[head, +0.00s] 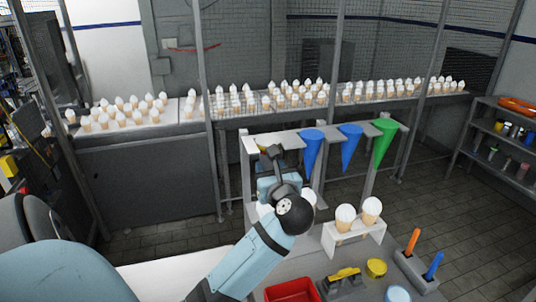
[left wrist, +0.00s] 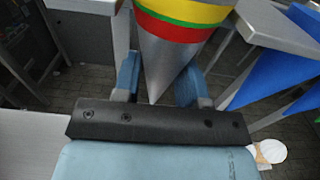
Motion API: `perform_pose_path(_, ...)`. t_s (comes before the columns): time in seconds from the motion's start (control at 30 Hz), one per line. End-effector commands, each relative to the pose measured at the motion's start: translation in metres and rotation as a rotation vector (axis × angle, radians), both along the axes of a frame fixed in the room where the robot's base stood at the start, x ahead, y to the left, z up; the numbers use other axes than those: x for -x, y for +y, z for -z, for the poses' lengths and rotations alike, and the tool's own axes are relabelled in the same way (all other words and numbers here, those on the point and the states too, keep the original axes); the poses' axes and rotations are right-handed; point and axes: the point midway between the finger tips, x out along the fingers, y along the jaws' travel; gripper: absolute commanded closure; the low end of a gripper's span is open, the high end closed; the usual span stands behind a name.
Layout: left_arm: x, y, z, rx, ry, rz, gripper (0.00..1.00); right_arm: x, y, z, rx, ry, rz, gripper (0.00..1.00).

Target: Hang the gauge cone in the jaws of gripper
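The gauge cone (left wrist: 178,50) is grey with yellow, green and red bands and points down in the left wrist view. My left gripper (left wrist: 158,80) has one finger on each side of its lower part and appears closed on it. In the head view my left gripper (head: 272,168) is at the left end of the grey rack (head: 389,124) and hides most of the cone. In the left wrist view, grey rack plates (left wrist: 264,22) stand on both sides of the cone. Two blue cones (head: 312,150) and a green cone (head: 383,143) hang in the rack. My right gripper is out of view.
A white holder (head: 352,238) with ice cream cones stands on the near counter. A red bin (head: 291,291), a yellow tub (head: 376,267) and a block with orange and blue handles (head: 416,272) lie nearby. Shelves of ice cream cones (head: 300,94) run behind.

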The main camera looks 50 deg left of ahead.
Motion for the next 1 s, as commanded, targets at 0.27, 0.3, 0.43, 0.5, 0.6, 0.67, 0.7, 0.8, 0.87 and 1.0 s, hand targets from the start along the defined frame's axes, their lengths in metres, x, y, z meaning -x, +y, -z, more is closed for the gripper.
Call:
perform_pose_path(0.27, 0.0000, -0.0001, -0.0003, 0.000, 0.000, 0.000, 0.79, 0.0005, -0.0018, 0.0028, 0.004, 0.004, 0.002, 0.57)
perform_pose_path(0.3, 0.0001, -0.0002, -0.0007, 0.000, -0.001, 0.000, 0.79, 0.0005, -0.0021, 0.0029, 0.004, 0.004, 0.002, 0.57)
perform_pose_path(0.43, 0.0001, -0.0003, -0.0034, 0.000, -0.001, 0.000, 0.79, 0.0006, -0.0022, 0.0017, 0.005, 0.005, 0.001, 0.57)
perform_pose_path(0.5, 0.0001, -0.0003, -0.0055, 0.001, -0.002, -0.001, 0.79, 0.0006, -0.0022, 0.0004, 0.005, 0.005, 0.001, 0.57)
perform_pose_path(0.6, 0.0002, 0.0000, -0.0084, 0.001, -0.002, -0.001, 0.79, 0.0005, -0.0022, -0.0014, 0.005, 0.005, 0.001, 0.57)
perform_pose_path(0.67, 0.0003, 0.0001, -0.0093, 0.000, -0.001, -0.001, 0.79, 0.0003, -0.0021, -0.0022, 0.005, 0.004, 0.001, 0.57)
perform_pose_path(0.7, 0.0003, 0.0001, -0.0096, 0.000, -0.001, -0.001, 0.79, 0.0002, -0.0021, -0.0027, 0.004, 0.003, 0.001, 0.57)
perform_pose_path(0.8, 0.0003, 0.0001, -0.0094, -0.001, 0.000, -0.001, 0.79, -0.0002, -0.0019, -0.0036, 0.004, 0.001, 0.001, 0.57)
perform_pose_path(0.87, 0.0002, 0.0001, -0.0093, -0.001, 0.000, -0.001, 0.79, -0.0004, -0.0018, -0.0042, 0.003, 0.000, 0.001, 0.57)
perform_pose_path(1.0, 0.0005, -0.0008, -0.0091, 0.000, 0.000, 0.000, 0.79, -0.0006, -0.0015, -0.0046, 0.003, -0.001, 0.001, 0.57)
